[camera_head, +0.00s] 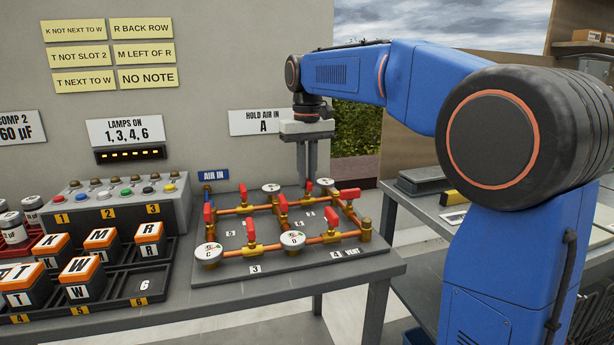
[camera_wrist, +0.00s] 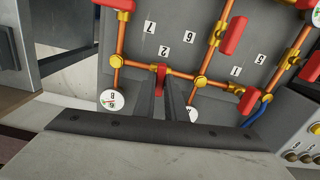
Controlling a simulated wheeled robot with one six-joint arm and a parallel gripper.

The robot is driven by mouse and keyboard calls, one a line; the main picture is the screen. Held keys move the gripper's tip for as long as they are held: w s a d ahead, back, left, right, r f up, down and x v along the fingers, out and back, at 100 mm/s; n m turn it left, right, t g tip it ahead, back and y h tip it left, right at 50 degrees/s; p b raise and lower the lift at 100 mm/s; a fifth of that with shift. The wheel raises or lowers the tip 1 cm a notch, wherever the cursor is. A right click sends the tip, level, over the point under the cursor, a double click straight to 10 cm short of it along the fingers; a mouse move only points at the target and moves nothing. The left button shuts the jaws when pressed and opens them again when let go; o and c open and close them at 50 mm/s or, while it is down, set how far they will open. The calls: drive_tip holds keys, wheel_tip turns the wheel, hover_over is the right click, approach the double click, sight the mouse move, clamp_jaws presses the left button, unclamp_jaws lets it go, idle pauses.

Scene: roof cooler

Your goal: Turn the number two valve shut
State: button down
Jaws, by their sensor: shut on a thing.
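The number two valve has a red handle (camera_wrist: 160,74) on a brass body in a copper pipe, beside the label 2 (camera_wrist: 163,51). The handle appears to lie across the pipe in the wrist view, though the fingers hide part of it. My gripper (camera_wrist: 161,88) is shut on this handle, one finger on each side. In the head view my gripper (camera_head: 307,181) points straight down at the back pipe of the valve board (camera_head: 270,262), and the red handle (camera_head: 309,187) shows at its fingertips. Gauge B (camera_wrist: 112,100) is beside it; another gauge (camera_wrist: 193,114) is partly hidden.
Several other red-handled valves stand close by, such as one in front (camera_head: 333,217). A sign (camera_head: 266,122) reads HOLD AIR IN A. A button box (camera_head: 118,207) and a black tray (camera_head: 135,282) with lettered blocks sit left of the board.

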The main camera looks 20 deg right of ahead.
drive_tip(key=c, duration=1.8)
unclamp_jaws()
wheel_tip(320, 180, up, 17)
drive_tip(key=shift+r, duration=0.2)
